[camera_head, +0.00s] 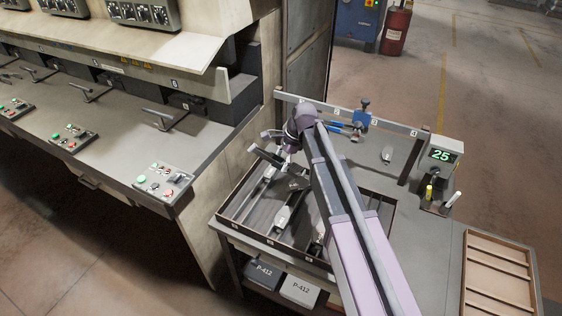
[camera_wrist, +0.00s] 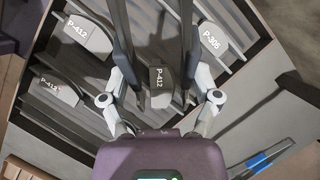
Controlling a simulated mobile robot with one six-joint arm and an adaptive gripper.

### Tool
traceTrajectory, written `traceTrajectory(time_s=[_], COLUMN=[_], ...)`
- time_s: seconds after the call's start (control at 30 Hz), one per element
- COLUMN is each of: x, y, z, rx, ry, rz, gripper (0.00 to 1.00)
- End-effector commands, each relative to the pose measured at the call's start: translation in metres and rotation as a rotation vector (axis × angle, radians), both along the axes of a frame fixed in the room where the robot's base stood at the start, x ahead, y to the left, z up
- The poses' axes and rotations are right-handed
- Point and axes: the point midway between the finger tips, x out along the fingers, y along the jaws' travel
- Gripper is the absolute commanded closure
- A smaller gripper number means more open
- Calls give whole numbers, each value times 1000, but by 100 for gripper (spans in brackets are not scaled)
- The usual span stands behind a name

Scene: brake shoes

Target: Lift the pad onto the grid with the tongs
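Several grey pads with white labels lie in a dark tray with bars (camera_head: 232,222). In the wrist view, one pad marked P-412 (camera_wrist: 163,82) sits between my fingers, with gaps visible at its sides. Another P-412 pad (camera_wrist: 82,40) is at the upper left, and a P-305 pad (camera_wrist: 213,42) is at the upper right. My gripper (camera_wrist: 158,45) is open over the tray. Its head-view end (camera_head: 270,150) is partly hidden by my arm. A blue-handled tool (camera_head: 338,127) lies behind the tray; I cannot tell whether it is the tongs.
A blue clamp (camera_head: 361,113) is on the numbered back rail. A machine with control boxes (camera_head: 162,188) borders the left. Two P-412 boxes (camera_head: 300,289) sit below the tray.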

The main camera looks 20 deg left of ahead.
Motion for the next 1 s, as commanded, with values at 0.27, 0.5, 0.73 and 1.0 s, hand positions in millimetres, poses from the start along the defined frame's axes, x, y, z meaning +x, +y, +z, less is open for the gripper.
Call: traceTrajectory(time_s=[0.27, 0.5, 0.73, 1.0], x=[0, 0, 0, 0], y=[0, 0, 0, 0], z=[33, 57, 71, 70], rx=[0, 0, 0, 0], ry=[0, 0, 0, 0], rz=[0, 0, 0, 0], gripper=[24, 24, 24, 24])
